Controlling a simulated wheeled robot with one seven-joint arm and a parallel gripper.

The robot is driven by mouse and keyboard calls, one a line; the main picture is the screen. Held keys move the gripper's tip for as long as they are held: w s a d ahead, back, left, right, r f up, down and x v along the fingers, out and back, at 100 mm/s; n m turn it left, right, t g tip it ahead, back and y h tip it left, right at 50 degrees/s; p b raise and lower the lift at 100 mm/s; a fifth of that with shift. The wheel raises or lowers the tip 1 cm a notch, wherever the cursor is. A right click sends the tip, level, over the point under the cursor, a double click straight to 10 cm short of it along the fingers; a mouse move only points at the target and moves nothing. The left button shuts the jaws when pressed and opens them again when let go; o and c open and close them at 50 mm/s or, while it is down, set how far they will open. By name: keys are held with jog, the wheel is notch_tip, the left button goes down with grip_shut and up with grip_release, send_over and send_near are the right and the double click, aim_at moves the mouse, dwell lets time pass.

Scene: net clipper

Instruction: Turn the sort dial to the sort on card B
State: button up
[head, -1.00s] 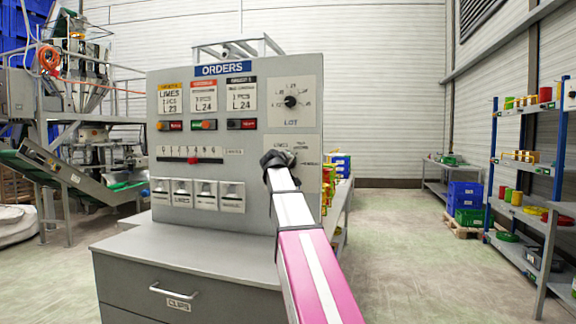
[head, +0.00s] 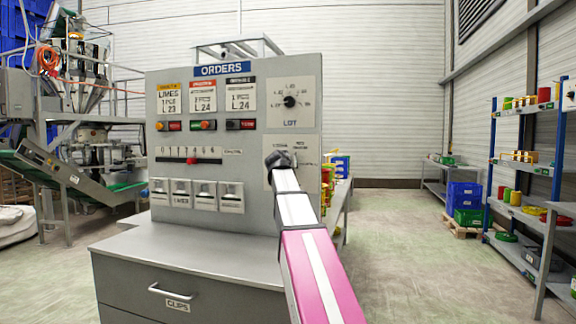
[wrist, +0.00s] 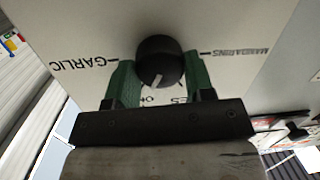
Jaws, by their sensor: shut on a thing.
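The sort dial is a round black knob (wrist: 160,62) on a white plate, and its white mark points down and slightly left in the wrist view. GARLIC (wrist: 84,65) is printed left of it and MANDARINS (wrist: 238,51) right; a label below is partly hidden, ending in "ES". My gripper (wrist: 158,76) has its green fingers shut on the knob's two sides. In the head view my gripper (head: 280,160) covers most of the dial. Three order cards hang above: LIMES (head: 170,101), a red-topped card (head: 203,97) and a black-topped card (head: 241,95); their header letters are unreadable.
The LOT dial (head: 290,101) is above the sort dial on the grey panel (head: 255,208). A slider (head: 192,161), coloured buttons and several small flaps are left of it. A drawer cabinet (head: 190,275) juts out below. Open floor lies to the right.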

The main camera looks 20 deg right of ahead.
jog(key=shift+m, duration=0.3)
dwell(0.4)
jog(key=o, duration=0.9)
jog(key=v, duration=1.1)
jog(key=shift+d, duration=0.15)
jog(key=shift+s, duration=0.15)
